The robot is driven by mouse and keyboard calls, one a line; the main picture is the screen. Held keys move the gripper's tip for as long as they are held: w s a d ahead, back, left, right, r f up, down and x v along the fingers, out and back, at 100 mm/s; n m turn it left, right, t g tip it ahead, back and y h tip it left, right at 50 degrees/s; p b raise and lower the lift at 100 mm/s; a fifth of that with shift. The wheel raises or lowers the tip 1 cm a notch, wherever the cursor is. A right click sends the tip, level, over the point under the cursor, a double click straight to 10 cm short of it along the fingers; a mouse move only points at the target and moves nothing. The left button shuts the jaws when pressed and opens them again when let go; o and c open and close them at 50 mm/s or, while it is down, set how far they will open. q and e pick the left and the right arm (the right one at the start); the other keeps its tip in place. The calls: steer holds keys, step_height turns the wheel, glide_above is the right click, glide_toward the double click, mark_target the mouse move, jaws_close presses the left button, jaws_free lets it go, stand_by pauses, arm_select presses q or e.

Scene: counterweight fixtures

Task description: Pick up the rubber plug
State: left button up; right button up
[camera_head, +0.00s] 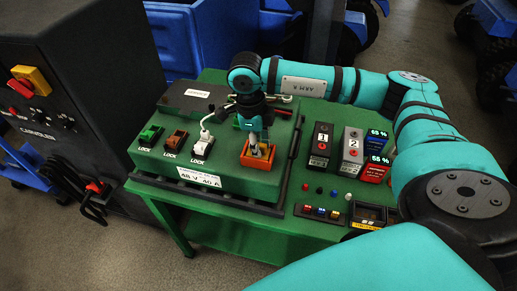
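I cannot pick out the rubber plug with certainty. My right gripper (257,143) points down at an orange socket housing (247,161) on the green box (240,184); its fingers are small and partly blend with the housing. I cannot tell whether they are open or hold something. A white plug with a cable (202,145) sits on the same box to the left of the gripper. My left gripper is not in view.
A green and a brown connector, each marked LOCK, sit left of the white plug. Numbered blocks (321,142) and red displays (376,168) stand on the green table (293,229). A dark cabinet (80,75) is at left, and blue bins (190,35) are behind.

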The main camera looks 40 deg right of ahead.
jaws_close()
steer(key=shift+r, duration=0.1)
steer(key=shift+r, duration=0.2)
steer(key=r+b, duration=0.2)
steer(key=shift+s+a+r, duration=0.1)
steer(key=shift+a+r, duration=0.2)
steer(key=shift+r, duration=0.1)
steer(key=s+a+r+b, duration=0.1)
steer(key=s+a+r, duration=0.1)
steer(key=s+a, duration=0.2)
steer(key=s+a+r+b, duration=0.1)
steer(key=s+a, duration=0.3)
steer(key=a, duration=0.5)
steer(key=shift+s+r, duration=0.15)
steer(key=shift+r, duration=0.25)
